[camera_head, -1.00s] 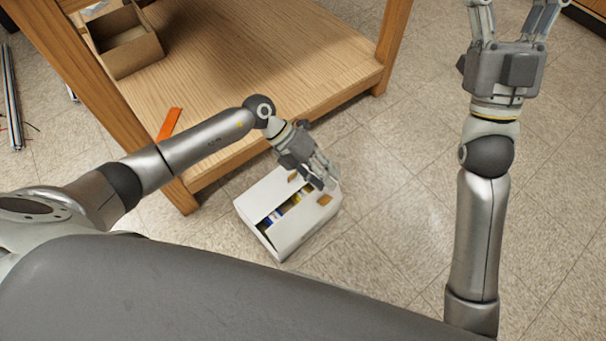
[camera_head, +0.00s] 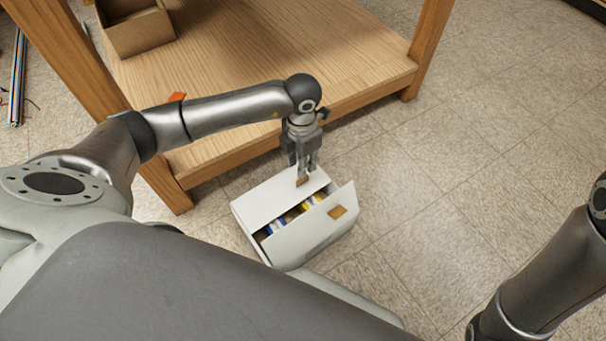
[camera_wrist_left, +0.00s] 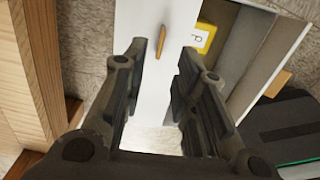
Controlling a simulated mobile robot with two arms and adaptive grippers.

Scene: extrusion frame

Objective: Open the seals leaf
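A white box (camera_head: 322,247) with two top leaves stands on the floor. Its right leaf (camera_head: 318,226), with an orange-brown tab (camera_head: 338,212), is tilted up at an angle. Its left leaf (camera_head: 268,204) lies nearly flat, with another tab (camera_head: 302,181). Yellow and blue items (camera_head: 292,217) show in the gap between the leaves. I cannot read which leaf is the seals leaf. My left gripper (camera_head: 304,173) points down over the left leaf's tab. In the left wrist view its fingers (camera_wrist_left: 165,70) are apart, with the tab beyond them. My right gripper is out of view.
A wooden shelf unit (camera_head: 240,75) stands close behind the box, with its post (camera_head: 165,190) to the left. A cardboard box (camera_head: 140,32) and an orange item (camera_head: 177,97) are on its shelf. Floor to the right is open.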

